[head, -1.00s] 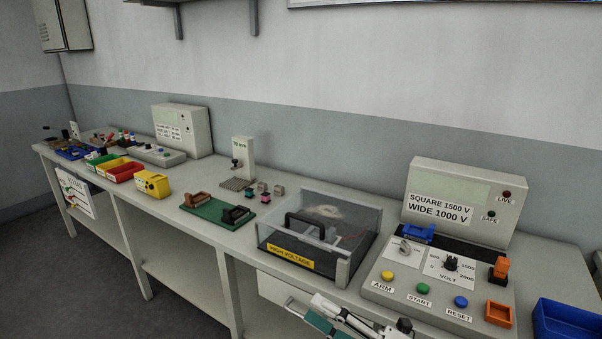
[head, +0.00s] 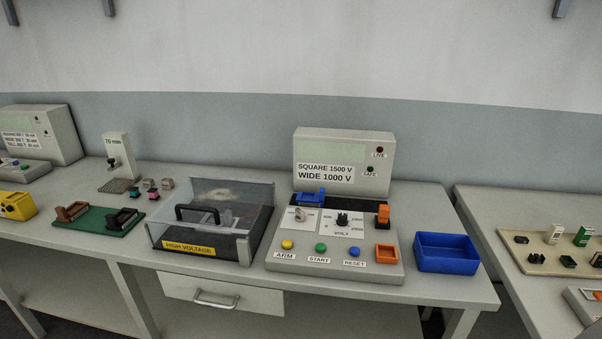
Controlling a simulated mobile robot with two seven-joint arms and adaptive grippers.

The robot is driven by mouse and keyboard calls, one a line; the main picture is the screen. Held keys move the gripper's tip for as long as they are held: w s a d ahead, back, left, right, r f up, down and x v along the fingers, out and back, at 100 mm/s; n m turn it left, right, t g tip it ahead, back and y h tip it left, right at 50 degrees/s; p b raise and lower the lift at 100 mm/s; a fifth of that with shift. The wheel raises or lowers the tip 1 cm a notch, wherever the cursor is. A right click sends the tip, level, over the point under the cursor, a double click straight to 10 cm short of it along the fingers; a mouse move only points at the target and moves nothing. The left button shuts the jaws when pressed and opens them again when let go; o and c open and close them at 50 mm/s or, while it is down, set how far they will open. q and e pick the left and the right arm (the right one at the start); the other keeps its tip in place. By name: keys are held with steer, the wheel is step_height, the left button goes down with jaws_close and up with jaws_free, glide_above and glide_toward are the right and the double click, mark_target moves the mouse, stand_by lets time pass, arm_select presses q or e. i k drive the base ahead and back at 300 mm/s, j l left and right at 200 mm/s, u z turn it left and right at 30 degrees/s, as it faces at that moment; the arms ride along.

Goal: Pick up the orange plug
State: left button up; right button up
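An orange plug-like block (head: 383,211) stands upright at the right rear of the grey control console, with a dark part at its base. An orange square frame (head: 386,252) with a darker inside is set in the console's front right corner. The console (head: 302,257) has yellow, green and blue buttons, a dial and a small toggle. Neither of my grippers is in view, and nothing touches the orange block.
A blue bin (head: 446,239) stands just right of the console. A clear-lidded high-voltage box (head: 206,246) stands to its left. A drawer (head: 222,294) is below the bench. A gap separates this bench from another (head: 484,202) at the right.

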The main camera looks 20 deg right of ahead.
mark_target(384, 209)
steer(key=z, duration=1.2)
